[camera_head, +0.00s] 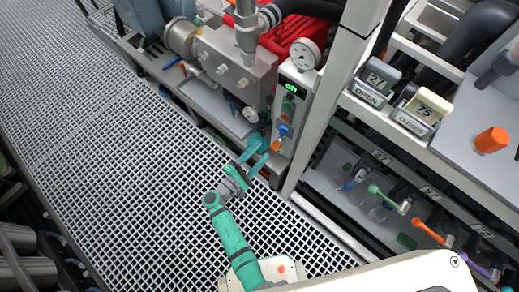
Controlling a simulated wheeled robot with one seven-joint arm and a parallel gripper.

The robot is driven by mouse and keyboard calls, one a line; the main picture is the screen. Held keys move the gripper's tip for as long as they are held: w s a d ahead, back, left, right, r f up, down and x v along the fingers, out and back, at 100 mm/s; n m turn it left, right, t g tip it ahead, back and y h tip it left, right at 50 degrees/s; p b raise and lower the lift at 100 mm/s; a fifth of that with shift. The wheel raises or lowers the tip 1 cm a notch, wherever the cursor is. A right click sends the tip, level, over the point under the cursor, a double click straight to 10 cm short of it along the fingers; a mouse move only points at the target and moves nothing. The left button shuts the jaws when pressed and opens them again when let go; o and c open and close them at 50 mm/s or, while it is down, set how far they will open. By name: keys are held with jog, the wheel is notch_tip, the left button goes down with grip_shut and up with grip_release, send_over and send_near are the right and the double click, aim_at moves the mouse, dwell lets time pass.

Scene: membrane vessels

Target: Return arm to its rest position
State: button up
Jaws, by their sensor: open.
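My arm (231,238) is green and grey and reaches up from the bottom middle of the view. My gripper (257,151) is at its far end, with teal fingers spread apart and nothing seen between them. It is over the grating, just left of the control panel (291,109) with its green display and coloured buttons. An orange knob low on the panel lies close to the fingers. Whether the fingers touch the panel or the pump unit cannot be told.
A metal pump block (231,62) and a pressure gauge (305,54) stand behind the gripper. On the right are labelled blocks (376,78), an orange knob (491,140) and a lower shelf with coloured valve handles (428,231). The grated floor (110,150) at left is clear.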

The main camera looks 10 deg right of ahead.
jog(key=s+f+m+g+y, duration=0.1)
jog(key=s+f+y, duration=0.5)
jog(key=s+f, duration=0.4)
jog(key=s+a+r+m+y, duration=0.25)
jog(key=s+a+y, duration=0.25)
jog(key=s, duration=0.5)
jog(key=s+a+r+m+t+y, duration=0.1)
jog(key=s+r+m, duration=0.2)
jog(key=r, duration=0.6)
jog(key=s+a+r+m+t+y, duration=0.1)
jog(key=s+r+m+t, duration=0.1)
jog(key=r, duration=0.7)
jog(key=s+a+r+m+t+y, duration=0.1)
jog(key=r+m, duration=0.4)
jog(key=r, duration=0.5)
jog(key=s+t, duration=0.1)
jog(key=s, duration=0.1)
jog(key=shift+s, duration=0.4)
